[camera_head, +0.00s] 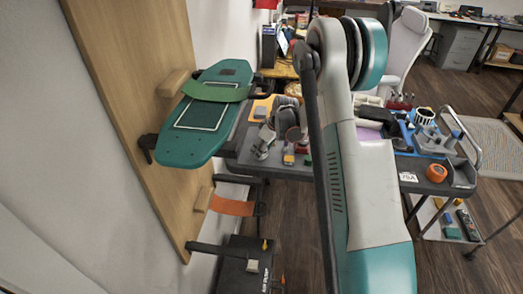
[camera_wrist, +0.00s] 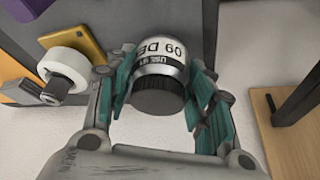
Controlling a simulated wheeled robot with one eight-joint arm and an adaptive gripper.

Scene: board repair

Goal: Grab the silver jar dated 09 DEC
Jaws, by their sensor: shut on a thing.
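The silver jar (camera_wrist: 160,66) is in the upper middle of the wrist view. It has a dark ribbed end, and its label shows upside down with "09 DE" readable; the rest of the date is out of sight around the side. My gripper (camera_wrist: 163,84) has its teal-padded fingers on both sides of the jar and is shut on it. In the head view my arm blocks much of the cart, and I cannot make out the jar there.
In the wrist view, a white roll (camera_wrist: 66,72) and a yellow item (camera_wrist: 78,38) lie left, and a wooden piece (camera_wrist: 290,125) stands right.

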